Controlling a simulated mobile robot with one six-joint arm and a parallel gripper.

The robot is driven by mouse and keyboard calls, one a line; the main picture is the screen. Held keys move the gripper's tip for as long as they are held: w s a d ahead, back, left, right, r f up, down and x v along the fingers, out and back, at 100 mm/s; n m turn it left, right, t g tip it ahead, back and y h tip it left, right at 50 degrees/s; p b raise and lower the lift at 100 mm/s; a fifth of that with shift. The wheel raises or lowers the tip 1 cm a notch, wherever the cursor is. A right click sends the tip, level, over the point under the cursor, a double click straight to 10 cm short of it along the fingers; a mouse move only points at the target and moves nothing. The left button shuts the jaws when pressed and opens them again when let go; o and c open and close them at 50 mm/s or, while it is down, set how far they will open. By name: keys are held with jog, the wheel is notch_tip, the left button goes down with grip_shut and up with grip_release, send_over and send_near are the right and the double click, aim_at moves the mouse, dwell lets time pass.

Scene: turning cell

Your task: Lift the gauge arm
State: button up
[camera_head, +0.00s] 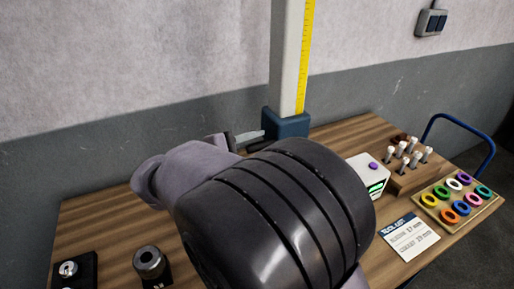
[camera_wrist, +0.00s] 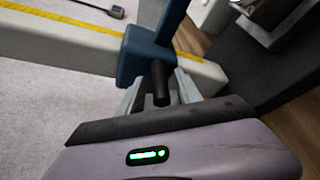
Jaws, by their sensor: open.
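The height gauge's column (camera_head: 287,60) is pale with a yellow scale and stands at the back of the wooden table. Its blue slider block (camera_head: 287,123) sits low on the column and also shows in the wrist view (camera_wrist: 143,55). A dark cylindrical handle (camera_wrist: 160,80) sticks out of the block towards my gripper. My gripper (camera_wrist: 159,92) is open, with one finger on each side of the handle; I cannot tell whether they touch it. In the head view the fingers (camera_head: 247,137) show just left of the block, and my arm hides the handle.
A white box with a green display (camera_head: 368,176), a wooden rack of pins (camera_head: 405,180), a tray of coloured rings (camera_head: 483,210) and a printed card (camera_head: 411,236) lie on the right. A dark cylindrical part (camera_head: 150,262) stands front left. The left tabletop (camera_head: 95,222) is mostly clear.

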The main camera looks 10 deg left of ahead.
grip_shut()
dwell(1.3)
